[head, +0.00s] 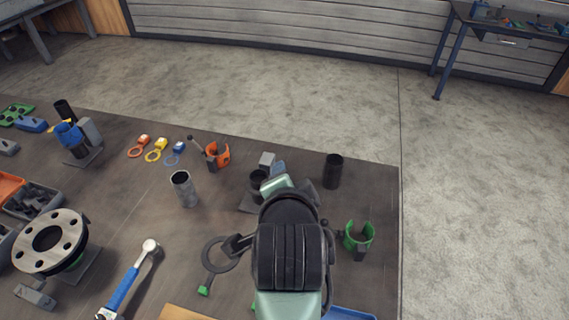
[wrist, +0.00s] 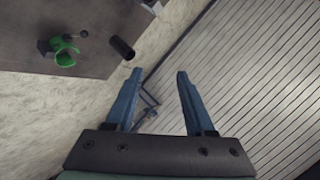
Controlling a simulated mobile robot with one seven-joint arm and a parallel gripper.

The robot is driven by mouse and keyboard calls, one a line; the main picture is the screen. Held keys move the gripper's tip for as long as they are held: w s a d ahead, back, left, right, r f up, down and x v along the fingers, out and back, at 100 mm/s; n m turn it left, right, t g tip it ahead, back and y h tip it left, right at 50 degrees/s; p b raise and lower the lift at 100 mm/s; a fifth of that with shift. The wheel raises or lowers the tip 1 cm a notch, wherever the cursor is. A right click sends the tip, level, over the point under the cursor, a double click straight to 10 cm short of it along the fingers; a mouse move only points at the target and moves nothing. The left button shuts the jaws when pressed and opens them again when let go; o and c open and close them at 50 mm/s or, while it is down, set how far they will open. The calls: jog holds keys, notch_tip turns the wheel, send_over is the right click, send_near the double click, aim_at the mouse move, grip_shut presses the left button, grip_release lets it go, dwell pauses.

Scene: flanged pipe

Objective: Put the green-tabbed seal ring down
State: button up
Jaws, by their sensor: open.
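The green-tabbed seal ring (head: 209,262) is a dark grey ring with a green tab. In the head view it appears to lie flat on the table, just left of my arm, with its tab toward the front. A dark part beside my arm overlaps its right edge. In the wrist view my gripper (wrist: 159,75) has its two blue fingers spread wide with nothing between them. The fingers point past the table toward the floor and the slatted wall. The ring is not in the wrist view. In the head view my arm hides most of my gripper.
The flanged pipe (head: 72,226) stands at left. A green holder (head: 358,236) and black cylinder (head: 333,171) are right of my arm; both show in the wrist view. A grey cylinder (head: 184,189), orange holder (head: 217,156) and blue-handled wrench (head: 122,290) stand or lie left of my arm.

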notch_tip(320, 180, up, 26)
jog(key=n+t, duration=0.7)
jog(key=t, duration=0.2)
jog(key=s+r+n+t, duration=0.2)
jog(key=s+r, duration=0.3)
jog(key=r, duration=0.3)
jog(key=s+r+n+t, duration=0.3)
jog(key=s+r+t, duration=0.2)
jog(key=r, duration=0.4)
jog(key=shift+s+a+n, duration=0.3)
jog(key=shift+s+a, duration=0.05)
jog(key=shift+s, duration=0.2)
jog(key=shift+f+b, duration=0.75)
jog(key=shift+f, duration=0.05)
